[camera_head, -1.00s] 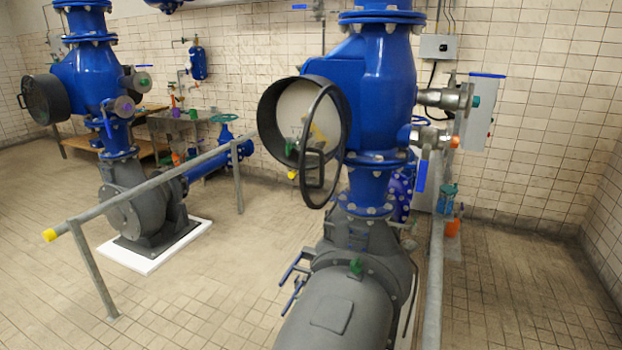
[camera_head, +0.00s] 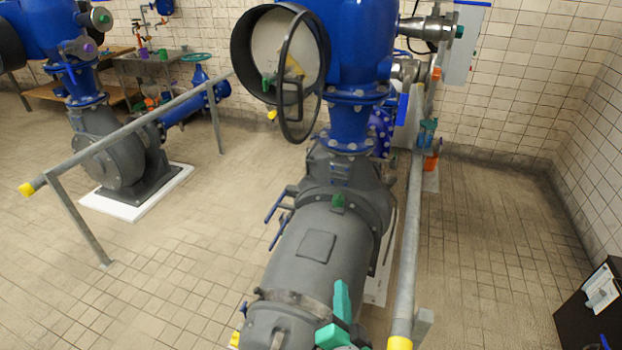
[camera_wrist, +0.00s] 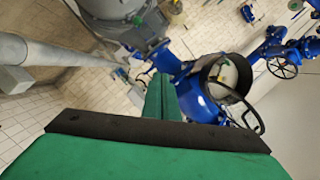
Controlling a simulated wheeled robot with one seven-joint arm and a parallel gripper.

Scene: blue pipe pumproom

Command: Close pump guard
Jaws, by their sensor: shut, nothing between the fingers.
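The pump guard is a round black housing (camera_head: 243,62) with a pale face, on the front of the blue pump pipe. Its hinged ring cover (camera_head: 298,140) stands swung open, out to the right of the opening. In the wrist view the housing (camera_wrist: 204,76) and the open ring (camera_wrist: 261,122) show right of centre. My gripper (camera_wrist: 162,97) has green fingers that are shut and empty, apart from the guard. A green shape (camera_head: 342,300) at the bottom of the head view looks like my gripper, in front of the grey motor.
The grey motor (camera_head: 300,262) lies below the guard. A grey rail with a yellow end (camera_head: 405,270) runs along its right. Another rail (camera_head: 130,130) and a second pump (camera_head: 118,155) stand left. The tiled floor between is clear. A black box (camera_head: 590,310) stands lower right.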

